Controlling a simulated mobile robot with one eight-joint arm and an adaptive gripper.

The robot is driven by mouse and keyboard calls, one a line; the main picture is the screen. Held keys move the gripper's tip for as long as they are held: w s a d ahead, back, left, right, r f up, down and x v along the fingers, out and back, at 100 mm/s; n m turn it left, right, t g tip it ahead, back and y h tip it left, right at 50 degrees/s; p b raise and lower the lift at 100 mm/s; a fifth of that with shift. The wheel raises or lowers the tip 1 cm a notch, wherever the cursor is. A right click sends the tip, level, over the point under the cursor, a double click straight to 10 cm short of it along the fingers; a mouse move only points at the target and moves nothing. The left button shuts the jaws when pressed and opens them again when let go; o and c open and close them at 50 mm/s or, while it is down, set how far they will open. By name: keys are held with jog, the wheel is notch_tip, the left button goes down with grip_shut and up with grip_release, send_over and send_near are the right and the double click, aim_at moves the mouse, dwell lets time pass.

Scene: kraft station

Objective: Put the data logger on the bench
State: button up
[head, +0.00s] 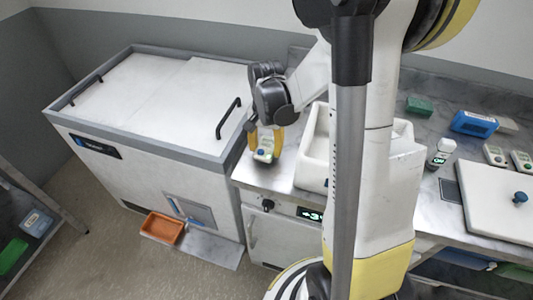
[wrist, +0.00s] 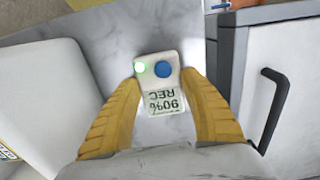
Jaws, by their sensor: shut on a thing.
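The data logger (head: 264,154) is a small white device with a blue button, a lit green light and a display reading "90% REC" in the wrist view (wrist: 158,84). My gripper (head: 265,143) is shut on it, with one yellow finger on each side; the fingers also show in the wrist view (wrist: 158,100). The grey marbled bench (head: 270,178) lies under the logger, between the chest freezer and a white bin. I cannot tell whether the logger touches the bench top or hangs just above it.
The white chest freezer (head: 150,95) with a dark handle stands close on the left. The white bin (head: 312,165) is close on the right. Further right are a blue box (head: 474,123), a green box (head: 418,105) and small devices (head: 495,155). An orange tray (head: 162,227) sits low.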

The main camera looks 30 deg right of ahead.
jog(key=shift+f, duration=0.85)
jog(key=shift+f, duration=0.1)
jog(key=o, duration=1.2)
jog(key=shift+c, duration=0.2)
